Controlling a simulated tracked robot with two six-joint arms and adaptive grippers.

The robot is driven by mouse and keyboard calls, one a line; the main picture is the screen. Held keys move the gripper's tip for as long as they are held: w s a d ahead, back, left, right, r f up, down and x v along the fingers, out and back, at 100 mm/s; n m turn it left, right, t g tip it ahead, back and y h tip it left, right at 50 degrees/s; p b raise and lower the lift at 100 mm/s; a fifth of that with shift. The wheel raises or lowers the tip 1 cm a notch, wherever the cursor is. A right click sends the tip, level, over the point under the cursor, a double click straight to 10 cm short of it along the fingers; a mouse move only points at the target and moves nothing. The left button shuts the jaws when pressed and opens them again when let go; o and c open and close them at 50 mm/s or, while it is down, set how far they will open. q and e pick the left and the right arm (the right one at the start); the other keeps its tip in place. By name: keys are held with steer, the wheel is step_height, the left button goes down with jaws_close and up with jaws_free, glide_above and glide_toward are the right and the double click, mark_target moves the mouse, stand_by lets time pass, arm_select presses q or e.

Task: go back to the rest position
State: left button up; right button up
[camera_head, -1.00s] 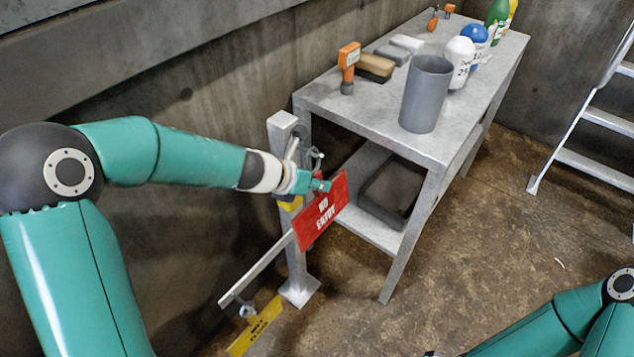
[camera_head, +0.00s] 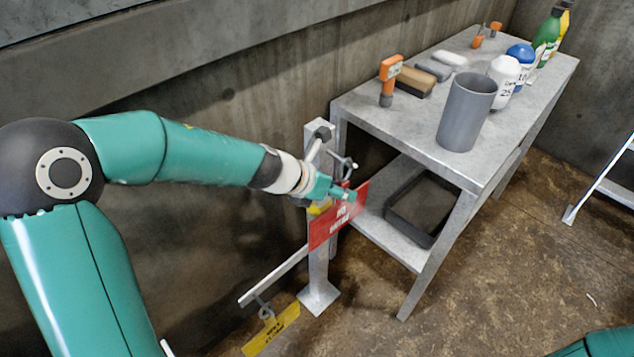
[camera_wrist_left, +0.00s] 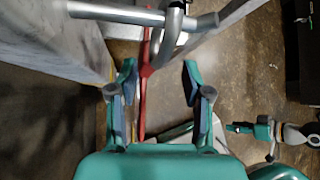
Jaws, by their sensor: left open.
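My left gripper (camera_head: 346,193) is at the red sign (camera_head: 330,232), in front of the grey post (camera_head: 318,272) in the head view. In the left wrist view the left gripper (camera_wrist_left: 160,85) is open. The red sign (camera_wrist_left: 145,75) shows there nearly edge-on, between the spread fingers and nearer the left one. I cannot tell whether a finger touches it. Of my right arm, only a teal link shows at the bottom right of the head view. A small teal and dark part at the right of the wrist view looks like my right gripper (camera_wrist_left: 245,128); its jaws are unclear.
A metal table (camera_head: 400,118) stands right of the post, with a grey cylinder (camera_head: 466,115), an orange-headed tool (camera_head: 388,80) and bottles on top. A dark tray (camera_head: 423,210) sits on its lower shelf. A yellow sign (camera_head: 271,331) hangs low. White steps (camera_head: 605,185) stand right.

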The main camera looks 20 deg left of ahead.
arm_select(q)
steer(key=v, duration=0.8)
steer(key=s+d+f+n+g+h, duration=0.15)
steer(key=d+f+n, duration=0.35)
steer(key=f+n, duration=0.5)
steer(key=s+d+f+n+g+h, duration=0.15)
steer(key=d+f+n, duration=0.25)
steer(key=f+n, duration=0.6)
steer(key=s+f+n+g+y, duration=0.4)
steer(key=s+f+n, duration=1.2)
steer(key=n, duration=0.5)
step_height(320, 180, up, 22)
steer(key=p, duration=2)
steer(key=shift+f+p, duration=0.2)
steer(key=shift+p, duration=0.15)
steer(key=shift+d, duration=0.1)
